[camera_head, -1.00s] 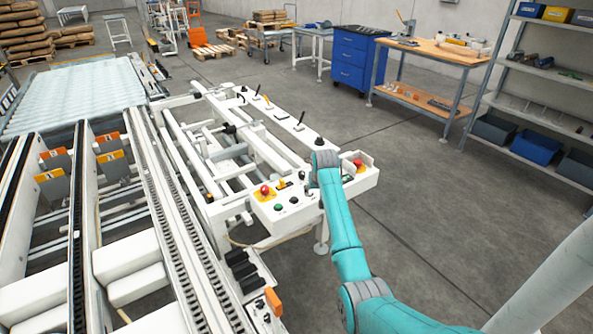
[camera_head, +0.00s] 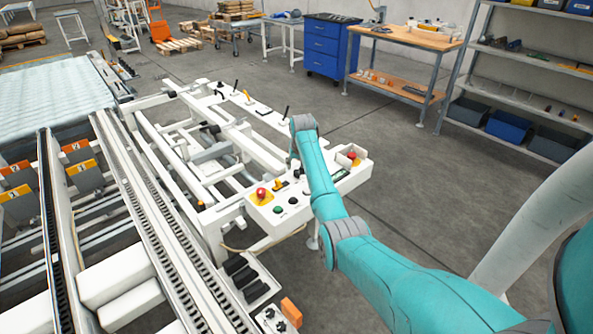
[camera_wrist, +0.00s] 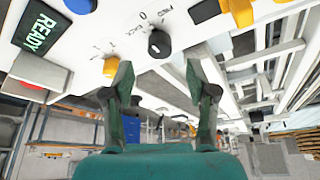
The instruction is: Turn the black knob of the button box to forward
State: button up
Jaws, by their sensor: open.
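The black knob (camera_wrist: 160,43) sits on the white panel of the button box in the wrist view, with a white pointer line and printed marks, including a 0, around it. My gripper (camera_wrist: 160,66) is open, its dark fingers apart on either side below the knob, with nothing between them. I cannot tell whether a finger touches the panel. A yellow knob (camera_wrist: 110,67) is beside the left fingertip. In the head view the button box (camera_head: 275,226) is partly covered by my arm; the black knob and my gripper cannot be made out there.
A READY display (camera_wrist: 38,35) and a red button (camera_wrist: 33,86) are on the panel's left in the wrist view. A red emergency button (camera_head: 261,193) and a green button (camera_head: 277,210) are on the box.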

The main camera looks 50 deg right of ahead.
aim_at(297, 171)
jog(key=shift+x, duration=2.5)
grip_shut()
